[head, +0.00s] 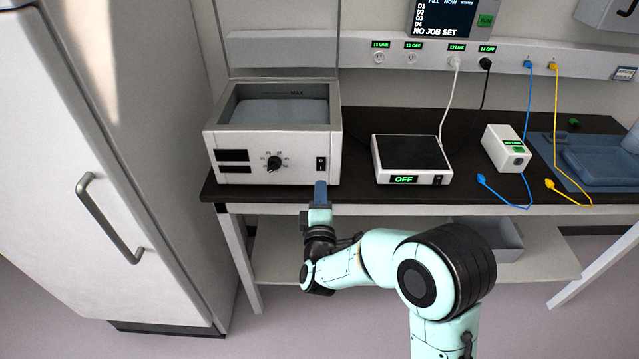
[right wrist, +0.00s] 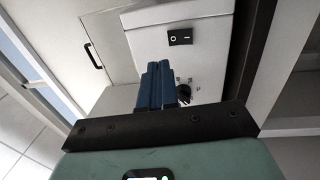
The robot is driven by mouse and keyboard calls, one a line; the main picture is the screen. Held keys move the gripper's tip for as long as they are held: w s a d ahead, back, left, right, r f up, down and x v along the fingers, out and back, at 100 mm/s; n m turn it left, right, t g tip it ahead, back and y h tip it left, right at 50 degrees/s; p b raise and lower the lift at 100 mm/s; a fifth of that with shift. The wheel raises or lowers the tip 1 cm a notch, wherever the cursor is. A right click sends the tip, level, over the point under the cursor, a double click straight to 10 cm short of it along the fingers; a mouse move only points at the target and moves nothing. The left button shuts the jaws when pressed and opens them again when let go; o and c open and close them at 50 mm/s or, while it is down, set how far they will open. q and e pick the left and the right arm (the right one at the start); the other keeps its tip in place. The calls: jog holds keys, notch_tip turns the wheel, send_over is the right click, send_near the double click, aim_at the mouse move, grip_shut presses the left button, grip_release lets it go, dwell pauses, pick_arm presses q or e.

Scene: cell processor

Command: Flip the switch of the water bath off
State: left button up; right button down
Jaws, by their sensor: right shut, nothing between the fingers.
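The water bath (head: 225,142) is a white box with an open basin of water on top, at the left end of the black bench. Its front has two dark displays, a round black knob (head: 273,163) and a black rocker switch (head: 320,164) at the right. The switch also shows in the right wrist view (right wrist: 180,37), upper middle, with the knob below it. My right gripper (head: 320,186) has its blue fingers shut and empty, just below the switch in the head view. In the right wrist view the fingers (right wrist: 158,70) point towards the front panel, apart from the switch. My left gripper is not in view.
A hot plate (head: 408,155) labelled OFF stands right of the bath. Further right are a small white box (head: 506,148) and blue and yellow cables. A tall white cabinet (head: 110,130) stands at the left. A grey bin (head: 490,240) sits on the lower shelf.

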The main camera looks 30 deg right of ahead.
jog(key=v, duration=0.2)
jog(key=r+v, duration=0.1)
jog(key=v, duration=0.1)
jog(key=shift+s+a, duration=0.15)
jog(key=shift+s, duration=0.1)
